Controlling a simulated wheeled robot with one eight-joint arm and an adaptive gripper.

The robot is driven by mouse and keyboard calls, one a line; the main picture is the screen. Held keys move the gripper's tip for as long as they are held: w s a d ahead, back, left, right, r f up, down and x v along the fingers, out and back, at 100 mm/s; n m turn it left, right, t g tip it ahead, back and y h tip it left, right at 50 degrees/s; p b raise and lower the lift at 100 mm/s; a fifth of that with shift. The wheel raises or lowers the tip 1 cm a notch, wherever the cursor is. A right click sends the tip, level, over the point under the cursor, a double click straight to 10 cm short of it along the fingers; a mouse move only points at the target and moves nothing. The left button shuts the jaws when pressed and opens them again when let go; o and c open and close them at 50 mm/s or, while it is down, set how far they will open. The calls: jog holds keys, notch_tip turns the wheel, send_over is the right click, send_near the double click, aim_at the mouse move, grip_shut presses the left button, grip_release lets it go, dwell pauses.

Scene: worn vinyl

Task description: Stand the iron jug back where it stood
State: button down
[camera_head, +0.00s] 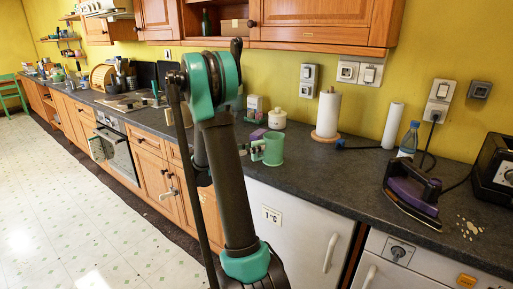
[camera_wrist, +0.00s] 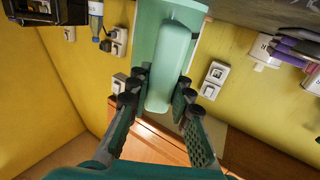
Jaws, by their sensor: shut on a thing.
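The jug (camera_head: 273,149) is mint green and looks upright in the head view, at the front of the dark counter beside my gripper (camera_head: 257,151). In the wrist view, the jug's long rounded handle (camera_wrist: 172,65) lies between the fingers of my gripper (camera_wrist: 160,92), which is shut on it. The wider jug body (camera_wrist: 146,30) shows behind the handle, and its end is cut off by the top edge. I cannot tell whether the jug's base touches the counter.
On the counter (camera_head: 330,178), a paper towel roll (camera_head: 327,115), white canister (camera_head: 277,119) and purple item (camera_head: 258,134) stand behind the jug. A purple clothes iron (camera_head: 410,192), bottle (camera_head: 408,141), white crumbs (camera_head: 468,227) and toaster (camera_head: 495,165) are to the right. Bare counter lies between jug and iron.

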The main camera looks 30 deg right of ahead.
jog(key=c, duration=1.3)
grip_release()
jog(key=shift+a, duration=0.1)
jog(key=w+a, duration=0.1)
jog(key=a, duration=0.6)
jog(key=shift+a, duration=0.35)
dwell(0.5)
dwell(0.3)
jog(key=w+a, duration=0.1)
jog(key=a, duration=1.1)
jog(key=shift+w, duration=0.35)
jog(key=shift+d, duration=0.1)
